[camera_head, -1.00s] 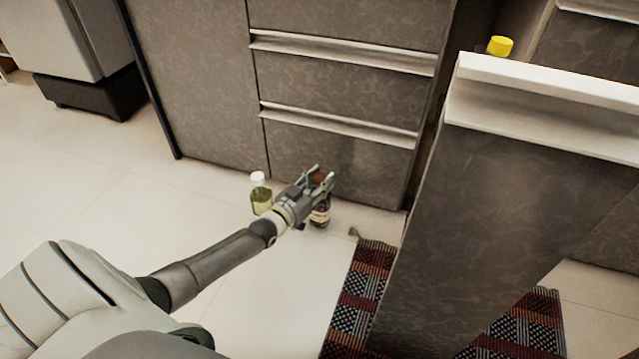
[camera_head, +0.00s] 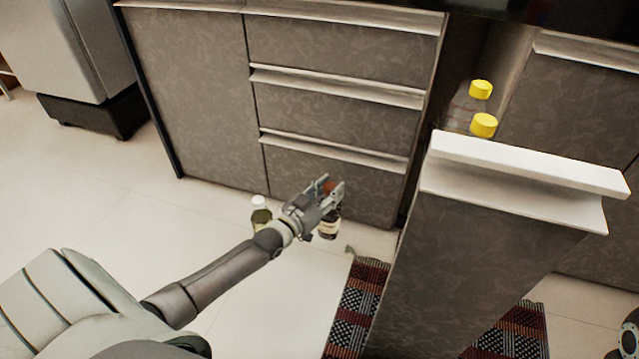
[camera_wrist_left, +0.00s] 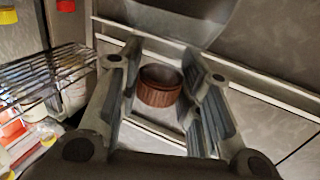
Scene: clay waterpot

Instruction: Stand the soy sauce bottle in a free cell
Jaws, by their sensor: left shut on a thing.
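My left gripper (camera_head: 332,190) is shut on the soy sauce bottle (camera_head: 329,226), a dark bottle with a pale label, low in front of the drawers. In the left wrist view its reddish-brown cap (camera_wrist_left: 160,88) sits between the two fingers. The bottle looks upright; I cannot tell whether its base touches the floor. A wire rack (camera_wrist_left: 45,78) shows at the left of the wrist view. Its cells do not show clearly. In the head view it is hidden behind the pull-out's tall front panel (camera_head: 480,240).
Two yellow-capped bottles (camera_head: 482,125) stand behind the panel's white top edge. A bottle with a white cap and yellow-green contents (camera_head: 261,214) stands left of my gripper. A patterned rug (camera_head: 360,305) lies beside the panel. Floor at the left is clear.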

